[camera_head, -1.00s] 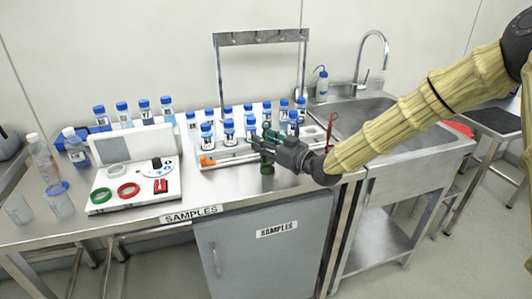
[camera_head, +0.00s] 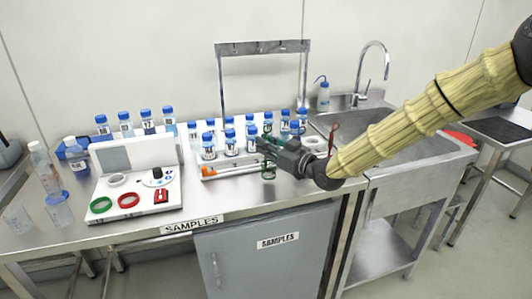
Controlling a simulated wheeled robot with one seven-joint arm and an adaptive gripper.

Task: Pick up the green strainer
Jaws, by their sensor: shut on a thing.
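My gripper (camera_head: 262,149) reaches in from the right over the front of the sample rack. It is shut on the green strainer (camera_head: 269,170). A green part of the strainer shows just below the fingers, and more green shows just above them. The fingers hide its middle. The strainer is small here, and I cannot tell whether its lower end touches the rack or bench.
The white sample rack (camera_head: 232,172) with several blue-capped bottles stands behind and left of my gripper. A red-handled tool (camera_head: 333,132) stands close on the right, by the sink (camera_head: 385,140). A white panel (camera_head: 150,201) with coloured rings lies left. The bench front is clear.

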